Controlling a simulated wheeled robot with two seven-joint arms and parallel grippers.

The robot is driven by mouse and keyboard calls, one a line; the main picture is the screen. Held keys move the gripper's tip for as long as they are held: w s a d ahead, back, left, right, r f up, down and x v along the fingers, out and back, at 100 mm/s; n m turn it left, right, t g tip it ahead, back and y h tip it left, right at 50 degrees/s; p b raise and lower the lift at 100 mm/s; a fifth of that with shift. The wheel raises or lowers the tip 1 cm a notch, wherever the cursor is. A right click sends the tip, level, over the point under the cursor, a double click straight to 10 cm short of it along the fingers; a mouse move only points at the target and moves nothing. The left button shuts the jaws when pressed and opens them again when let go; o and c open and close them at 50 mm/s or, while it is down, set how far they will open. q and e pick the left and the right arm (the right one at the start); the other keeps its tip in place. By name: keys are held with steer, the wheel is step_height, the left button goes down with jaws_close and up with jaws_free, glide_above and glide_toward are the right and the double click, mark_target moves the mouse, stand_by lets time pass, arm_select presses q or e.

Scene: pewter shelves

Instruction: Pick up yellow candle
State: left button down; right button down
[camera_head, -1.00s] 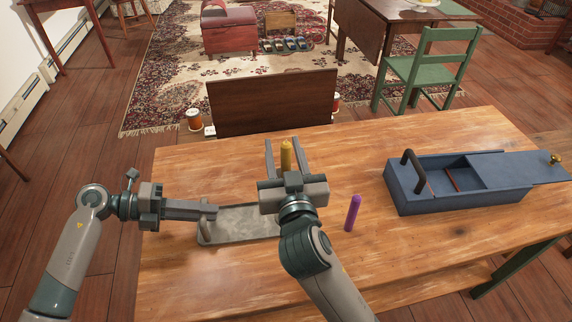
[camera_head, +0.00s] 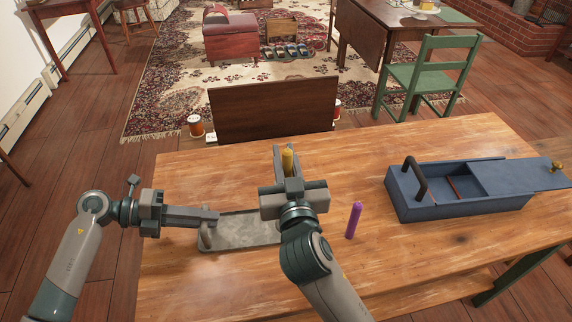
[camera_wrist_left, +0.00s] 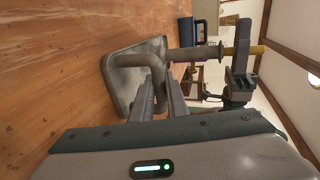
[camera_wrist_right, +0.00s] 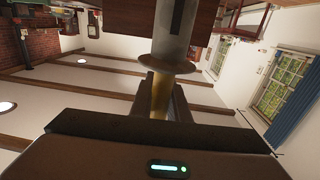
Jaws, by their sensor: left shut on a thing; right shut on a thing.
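The yellow candle (camera_head: 287,158) stands upright at the far end of the grey metal holder (camera_head: 240,232). My right gripper (camera_head: 286,160) is shut on the candle; in the right wrist view the candle (camera_wrist_right: 160,98) is between the fingers and meets the round rim (camera_wrist_right: 166,64) of the grey socket (camera_wrist_right: 171,35). My left gripper (camera_head: 212,216) is shut on the holder's handle (camera_head: 205,234). In the left wrist view the handle (camera_wrist_left: 158,62) lies between the fingertips, and the holder's plate (camera_wrist_left: 125,80) shows behind. My right gripper hides part of the holder in the head view.
A purple candle (camera_head: 353,220) stands on the wooden table (camera_head: 330,270) right of my right gripper. A blue box (camera_head: 430,210) with a dark handle and slid-open lid is farther right. A dark brown panel (camera_head: 272,108) stands beyond the table's far edge.

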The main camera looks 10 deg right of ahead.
step_height(320, 180, up, 10)
stand_by(0.6)
arm_select(q)
steer(key=c, duration=1.7)
jaws_free()
steer(key=shift+o, duration=0.2)
steer(key=shift+a, duration=0.1)
steer(key=v, duration=1.1)
steer(key=shift+a, duration=0.4)
steer(key=shift+r, duration=0.1)
steer(key=shift+s, duration=0.15)
arm_select(e)
steer(key=shift+s, duration=0.1)
